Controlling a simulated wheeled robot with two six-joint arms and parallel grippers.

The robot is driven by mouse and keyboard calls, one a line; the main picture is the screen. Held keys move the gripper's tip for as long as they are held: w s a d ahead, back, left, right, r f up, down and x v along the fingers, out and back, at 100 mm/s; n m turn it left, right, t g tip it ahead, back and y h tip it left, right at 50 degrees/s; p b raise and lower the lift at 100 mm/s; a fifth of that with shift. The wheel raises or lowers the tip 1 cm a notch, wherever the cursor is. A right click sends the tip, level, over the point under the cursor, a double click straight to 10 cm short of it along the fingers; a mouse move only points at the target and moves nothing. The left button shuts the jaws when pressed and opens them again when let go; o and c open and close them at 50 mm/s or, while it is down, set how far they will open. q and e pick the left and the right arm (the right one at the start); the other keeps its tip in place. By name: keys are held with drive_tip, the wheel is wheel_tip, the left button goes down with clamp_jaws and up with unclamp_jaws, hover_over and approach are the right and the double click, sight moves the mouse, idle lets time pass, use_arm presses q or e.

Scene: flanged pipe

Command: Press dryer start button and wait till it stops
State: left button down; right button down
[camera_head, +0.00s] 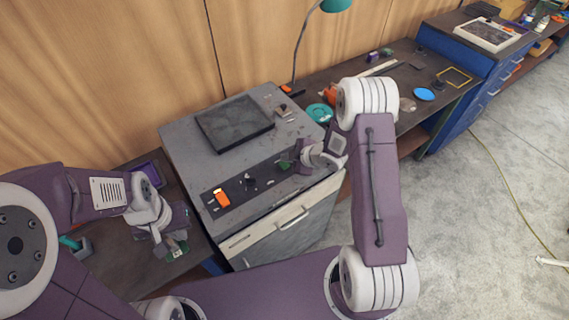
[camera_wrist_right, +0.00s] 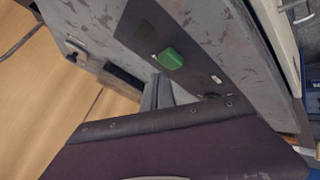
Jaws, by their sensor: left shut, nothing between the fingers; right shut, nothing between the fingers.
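The dryer (camera_head: 188,150) is a worn grey box in the middle of the head view, with a dark control strip along its front top edge. The green start button (camera_head: 284,164) is at the right part of the strip; it shows large in the right wrist view (camera_wrist_right: 171,58). My right gripper (camera_head: 293,167) is shut and empty, close beside the green button. In the wrist view its fingertips (camera_wrist_right: 158,80) lie just below the button; I cannot tell whether they touch. My left gripper (camera_head: 176,249) is shut and empty, left of the dryer above the lower bench.
An orange switch (camera_head: 221,197) and a small black knob (camera_head: 249,183) sit on the strip. A dark plate (camera_head: 234,122) lies on the dryer top. A white front panel with a handle (camera_head: 292,217) is below. A cluttered bench (camera_head: 440,98) with a blue dish (camera_head: 424,94) stands right.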

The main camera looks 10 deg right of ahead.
sight(287, 165)
idle(0.3)
drive_tip(key=shift+f+b, duration=0.4)
drive_tip(key=shift+f+b, duration=0.45)
drive_tip(key=shift+f, duration=0.05)
idle(0.5)
idle(0.3)
drive_tip(key=shift+r+p, duration=0.75)
drive_tip(key=shift+r, duration=0.15)
wheel_tip(287, 165, up, 5)
drive_tip(key=p, duration=0.4)
drive_tip(key=shift+r, duration=0.1)
idle(0.4)
